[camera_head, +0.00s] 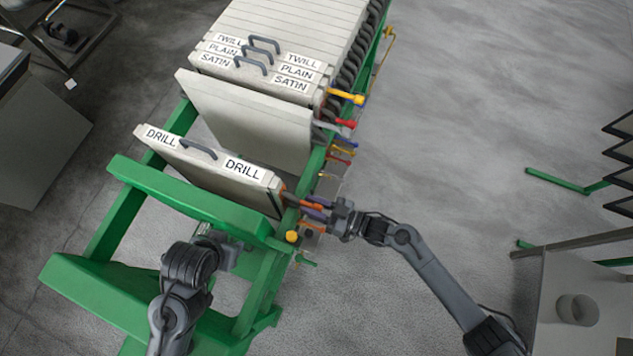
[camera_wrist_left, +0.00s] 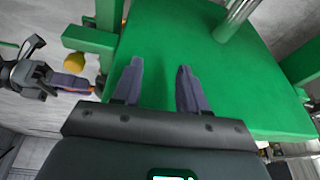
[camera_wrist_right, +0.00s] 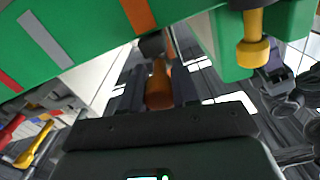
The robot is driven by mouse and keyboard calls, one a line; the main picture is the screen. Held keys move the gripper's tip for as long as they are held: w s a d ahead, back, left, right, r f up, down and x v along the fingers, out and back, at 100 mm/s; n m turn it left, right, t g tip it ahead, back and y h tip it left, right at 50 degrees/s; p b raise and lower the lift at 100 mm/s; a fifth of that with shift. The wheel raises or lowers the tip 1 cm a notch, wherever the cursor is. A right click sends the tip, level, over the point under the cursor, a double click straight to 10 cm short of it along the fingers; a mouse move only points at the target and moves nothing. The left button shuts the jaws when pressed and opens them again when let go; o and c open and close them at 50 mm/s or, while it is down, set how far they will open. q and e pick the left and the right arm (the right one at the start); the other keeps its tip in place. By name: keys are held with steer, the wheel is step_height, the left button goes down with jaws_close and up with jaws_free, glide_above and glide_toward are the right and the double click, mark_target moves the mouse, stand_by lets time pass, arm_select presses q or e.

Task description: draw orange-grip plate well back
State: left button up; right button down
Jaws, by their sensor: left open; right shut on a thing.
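The DRILL plate (camera_head: 225,178) stands on the green frame, nearest its end, with a grey top handle and an orange grip (camera_wrist_right: 160,88) at its right side. My right gripper (camera_head: 318,208) is shut on this orange grip; in the right wrist view the grip lies between the fingers. A blank pale plate (camera_head: 245,120) leans behind the DRILL plate, with a gap between them. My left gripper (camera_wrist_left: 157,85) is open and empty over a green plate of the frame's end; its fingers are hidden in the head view.
The stacked plates SATIN, PLAIN and TWILL (camera_head: 265,62) stand further back. Yellow (camera_head: 346,96) and red (camera_head: 344,123) grips stick out at the right rail. A yellow knob (camera_head: 292,237) sits near my right gripper.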

steer(key=shift+s+a+r, duration=0.1)
steer(key=shift+r, duration=0.05)
steer(key=c, duration=0.8)
jaws_free()
steer(key=shift+c, duration=0.2)
steer(key=shift+s+d+f, duration=0.15)
steer(key=shift+d+f, duration=0.05)
steer(key=shift+d, duration=0.45)
steer(key=v, duration=0.9)
steer(key=shift+d+b, duration=0.3)
steer(key=shift+b, duration=0.15)
steer(key=shift+r, duration=0.15)
